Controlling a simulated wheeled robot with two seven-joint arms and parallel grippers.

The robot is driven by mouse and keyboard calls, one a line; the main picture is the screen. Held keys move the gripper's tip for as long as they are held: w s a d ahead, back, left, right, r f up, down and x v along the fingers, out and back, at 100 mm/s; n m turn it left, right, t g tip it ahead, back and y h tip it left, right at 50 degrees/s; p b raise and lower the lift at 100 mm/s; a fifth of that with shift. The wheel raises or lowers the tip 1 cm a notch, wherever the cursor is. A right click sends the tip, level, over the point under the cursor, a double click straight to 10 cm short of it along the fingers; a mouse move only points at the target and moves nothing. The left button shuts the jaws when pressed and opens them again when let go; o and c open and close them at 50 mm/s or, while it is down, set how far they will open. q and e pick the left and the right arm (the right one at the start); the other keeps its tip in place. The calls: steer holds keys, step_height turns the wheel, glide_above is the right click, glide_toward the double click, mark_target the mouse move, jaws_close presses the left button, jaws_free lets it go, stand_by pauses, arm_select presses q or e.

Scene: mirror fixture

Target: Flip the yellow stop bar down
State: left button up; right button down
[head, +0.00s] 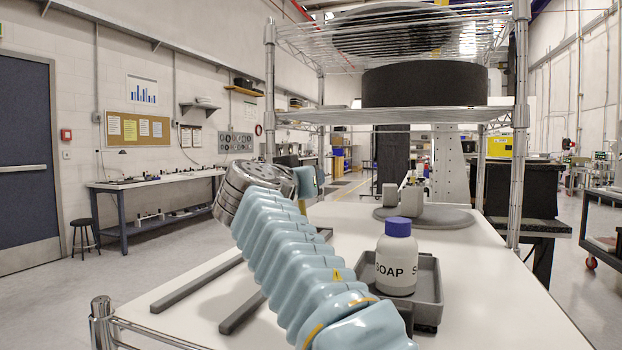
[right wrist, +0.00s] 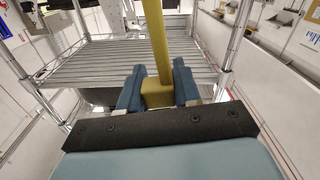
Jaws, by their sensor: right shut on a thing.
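The yellow stop bar (right wrist: 153,40) stands between my right gripper's blue fingers in the right wrist view. It runs from a thicker yellow block at the fingers up past the top of that picture. My right gripper (right wrist: 157,84) is shut on it, one finger on each side. In the head view my right arm reaches up and left over the white table, and the gripper (head: 308,182) shows partly behind its wrist. Only a small yellow piece (head: 302,206) of the bar shows there; the rest is hidden. My left gripper is not in view.
A soap bottle (head: 396,262) with a blue cap stands in a grey tray (head: 429,290) right of my arm. Behind it is a round grey plate (head: 455,218) with grey blocks. Dark rails (head: 197,286) lie left. A wire shelf (head: 400,116) hangs above the table.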

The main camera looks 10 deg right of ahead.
steer(key=c, duration=0.9)
jaws_free()
steer(key=shift+o, duration=0.2)
steer(key=b+v, duration=0.4)
steer(key=v, duration=1)
steer(key=shift+b, duration=0.4)
steer(key=shift+w, duration=0.1)
